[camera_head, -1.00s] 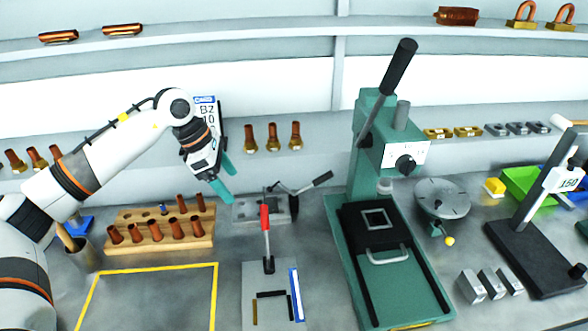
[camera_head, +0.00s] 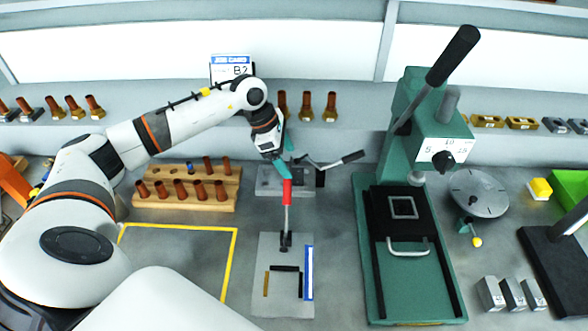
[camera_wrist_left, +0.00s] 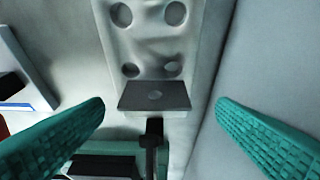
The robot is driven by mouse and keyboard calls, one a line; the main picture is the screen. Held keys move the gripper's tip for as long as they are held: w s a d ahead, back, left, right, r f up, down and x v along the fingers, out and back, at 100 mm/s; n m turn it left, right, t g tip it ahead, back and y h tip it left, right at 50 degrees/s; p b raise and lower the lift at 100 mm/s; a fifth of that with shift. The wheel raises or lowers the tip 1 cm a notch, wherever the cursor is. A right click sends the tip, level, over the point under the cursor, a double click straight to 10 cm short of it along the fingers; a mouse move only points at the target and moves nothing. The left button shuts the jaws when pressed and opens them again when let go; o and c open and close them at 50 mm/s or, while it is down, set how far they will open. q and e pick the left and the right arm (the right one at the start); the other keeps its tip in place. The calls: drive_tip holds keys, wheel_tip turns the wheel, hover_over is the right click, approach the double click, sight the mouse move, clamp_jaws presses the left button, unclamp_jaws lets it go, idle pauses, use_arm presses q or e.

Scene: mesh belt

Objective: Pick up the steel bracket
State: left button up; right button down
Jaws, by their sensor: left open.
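A pale grey metal piece with several round holes, which looks like the steel bracket (camera_wrist_left: 147,45), lies between and beyond my fingers in the left wrist view. In the head view a grey metal piece (camera_head: 268,182) lies on the bench behind the red-handled clamp, partly hidden. My left gripper (camera_head: 285,158) is above its right side, with teal fingers apart and empty; it also shows in the left wrist view (camera_wrist_left: 160,102). My right gripper is out of view.
The red-handled clamp (camera_head: 287,195) stands upright just in front, close to my fingers. A black-handled lever (camera_head: 340,160) is to the right, then the green press (camera_head: 411,270). A wooden rack (camera_head: 220,205) of copper pieces is left. The yellow-outlined area (camera_head: 175,260) is clear.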

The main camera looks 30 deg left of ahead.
sight(297, 171)
use_arm(q)
drive_tip(key=shift+s+p+x, duration=0.2)
drive_tip(key=shift+p+x, duration=0.2)
drive_tip(key=shift+x, duration=0.8)
drive_tip(key=shift+w+d+f, duration=0.15)
drive_tip(key=shift+d+f, duration=0.1)
drive_tip(key=shift+f, duration=0.3)
drive_tip(key=c, duration=1.1)
drive_tip(key=shift+r, duration=0.1)
drive_tip(key=shift+c, duration=0.2)
